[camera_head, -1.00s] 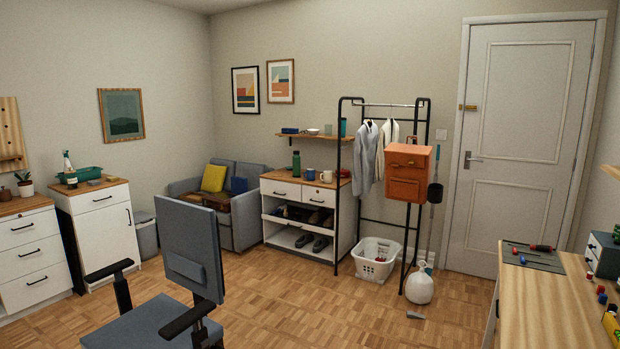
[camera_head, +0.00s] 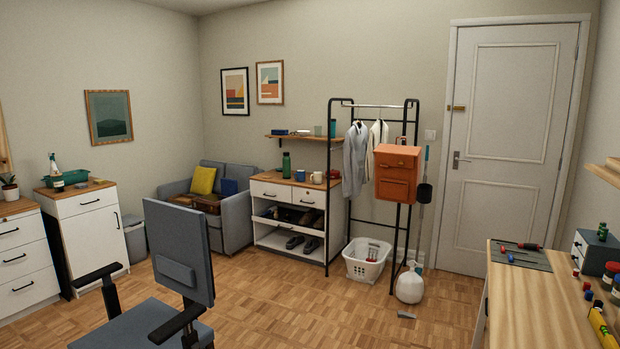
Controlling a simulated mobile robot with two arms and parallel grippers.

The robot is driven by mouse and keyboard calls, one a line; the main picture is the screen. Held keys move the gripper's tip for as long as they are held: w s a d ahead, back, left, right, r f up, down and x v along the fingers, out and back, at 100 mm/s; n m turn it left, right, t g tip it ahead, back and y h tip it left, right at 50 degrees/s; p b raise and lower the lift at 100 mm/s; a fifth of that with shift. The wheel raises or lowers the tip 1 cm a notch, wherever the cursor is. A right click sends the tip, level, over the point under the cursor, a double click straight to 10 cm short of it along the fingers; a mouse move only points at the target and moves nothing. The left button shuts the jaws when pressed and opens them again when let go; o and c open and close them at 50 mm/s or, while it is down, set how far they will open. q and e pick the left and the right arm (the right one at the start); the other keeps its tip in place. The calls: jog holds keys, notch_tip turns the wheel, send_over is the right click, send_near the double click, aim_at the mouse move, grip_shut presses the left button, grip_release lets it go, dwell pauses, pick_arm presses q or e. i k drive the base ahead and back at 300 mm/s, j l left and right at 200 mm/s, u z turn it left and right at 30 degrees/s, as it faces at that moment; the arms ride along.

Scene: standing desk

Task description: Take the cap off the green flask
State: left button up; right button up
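A green flask (camera_head: 286,163) with a dark top stands upright on the wooden top of the white shoe cabinet (camera_head: 273,190), towards its back left. It is small and far off, so I cannot make out its cap in detail. Neither of my grippers shows in the head view.
A white mug (camera_head: 317,177) and a blue mug (camera_head: 300,175) stand right of the flask. A grey office chair (camera_head: 178,250) is close in front. A clothes rack (camera_head: 333,200), laundry basket (camera_head: 364,262) and white jug (camera_head: 409,287) stand right. A wooden desk (camera_head: 530,300) is at right.

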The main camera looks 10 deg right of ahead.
aim_at(285, 160)
jog(key=i+z, duration=0.1)
jog(key=z, duration=0.2)
jog(key=i, duration=5.05)
jog(key=l, duration=0.1)
